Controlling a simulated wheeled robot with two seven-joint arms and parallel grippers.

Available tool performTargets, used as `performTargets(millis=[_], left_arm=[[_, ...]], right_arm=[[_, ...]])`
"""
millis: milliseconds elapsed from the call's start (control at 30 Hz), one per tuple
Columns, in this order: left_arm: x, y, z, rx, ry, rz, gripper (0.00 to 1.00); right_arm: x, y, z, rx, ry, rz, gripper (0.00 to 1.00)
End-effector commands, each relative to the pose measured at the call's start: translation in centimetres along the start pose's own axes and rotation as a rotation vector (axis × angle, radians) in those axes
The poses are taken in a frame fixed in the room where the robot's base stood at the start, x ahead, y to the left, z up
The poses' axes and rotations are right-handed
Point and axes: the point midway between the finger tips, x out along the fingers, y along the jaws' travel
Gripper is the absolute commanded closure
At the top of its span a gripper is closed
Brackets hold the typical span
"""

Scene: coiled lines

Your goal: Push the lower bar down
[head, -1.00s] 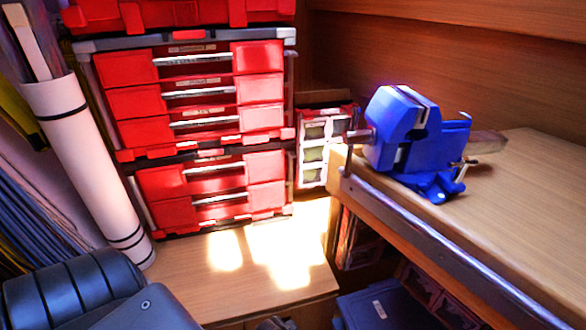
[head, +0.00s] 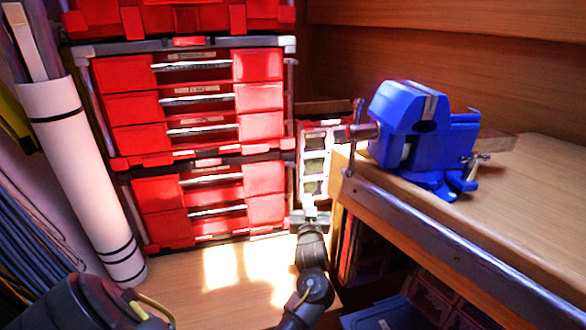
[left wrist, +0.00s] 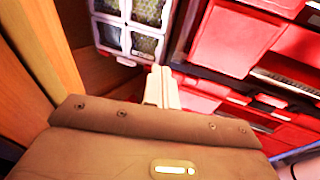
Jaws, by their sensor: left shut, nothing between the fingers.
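A blue vise (head: 425,135) sits on the bench's left corner. Its screw points left and carries a thin, near-upright metal handle bar (head: 349,160), whose upper end (head: 359,106) stands above the screw and whose lower end hangs at the bench edge. My left gripper (head: 311,214) is shut and empty, left of and below the bar's lower end, apart from it in the picture. Its closed fingers also show in the left wrist view (left wrist: 161,84), pointing toward a small organizer; the bar is not seen there. My right gripper is out of view.
Red drawer cases (head: 190,105) stand at the back left. A small organizer (head: 315,160) is beside the bench (head: 545,185) and its metal edge strip (head: 440,240). White rolls (head: 80,170) lean at the left. A blue box (head: 385,316) lies under the bench.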

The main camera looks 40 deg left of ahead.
Motion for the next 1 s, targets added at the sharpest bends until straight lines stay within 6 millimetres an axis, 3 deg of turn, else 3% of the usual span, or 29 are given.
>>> performTargets(millis=[33, 100, 233, 733, 1000], left_arm=[[1.3, -0.3, -1.9, -0.006, 0.058, -0.071, 1.00], [2.2, -0.9, -3.8, 0.002, 0.120, -0.153, 1.00], [2.8, -1.6, -5.7, 0.014, 0.179, -0.238, 1.00], [3.4, -1.9, -6.3, 0.018, 0.197, -0.260, 1.00], [7.5, -3.0, -7.2, 0.019, 0.198, -0.261, 1.00]], right_arm=[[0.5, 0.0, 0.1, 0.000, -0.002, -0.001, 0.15], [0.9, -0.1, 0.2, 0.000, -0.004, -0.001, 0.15], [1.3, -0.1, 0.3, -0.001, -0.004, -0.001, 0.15], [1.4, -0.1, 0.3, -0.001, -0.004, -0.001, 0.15], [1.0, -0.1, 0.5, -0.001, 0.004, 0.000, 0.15]])
